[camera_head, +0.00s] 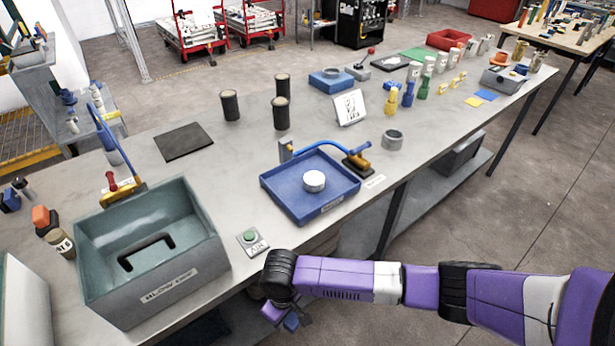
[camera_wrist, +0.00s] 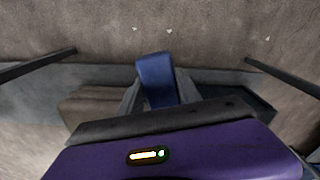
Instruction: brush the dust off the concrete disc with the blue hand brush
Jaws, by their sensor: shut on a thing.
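My gripper (camera_head: 288,319) is in front of the bench's near edge, to the lower left of the tray and apart from the disc. In the wrist view my gripper (camera_wrist: 158,82) is shut on a blue block-like piece, seemingly the blue hand brush (camera_wrist: 154,78). It also shows as a small blue patch in the head view (camera_head: 291,323). Its bristles are hidden.
Black cylinders (camera_head: 281,113) stand behind.

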